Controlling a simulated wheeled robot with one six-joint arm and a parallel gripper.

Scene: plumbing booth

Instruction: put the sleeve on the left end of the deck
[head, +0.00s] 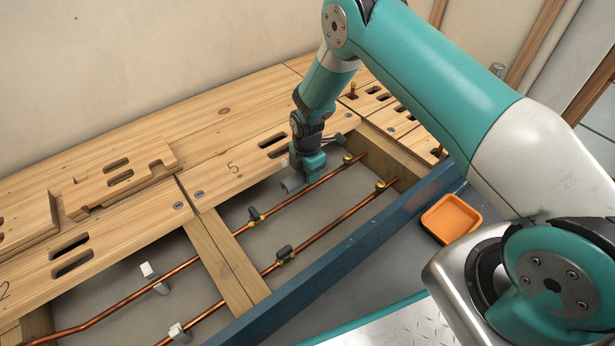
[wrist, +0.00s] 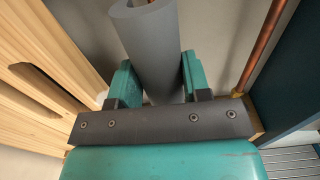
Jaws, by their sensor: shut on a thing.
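The sleeve is a grey foam tube (head: 291,185), held low beside the rear copper pipe at the open bay in the deck (head: 150,214). In the wrist view the sleeve (wrist: 152,55) stands between the two teal fingers. The deck's left end runs to the picture's left edge, with a board marked 2.
Two copper pipes (head: 196,258) with valves and white clips run through the open bay. A loose notched board (head: 118,178) lies on the deck. A wooden joist (head: 222,258) crosses the bay. A blue beam (head: 335,262) edges the front, and an orange tray (head: 452,217) sits beyond it.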

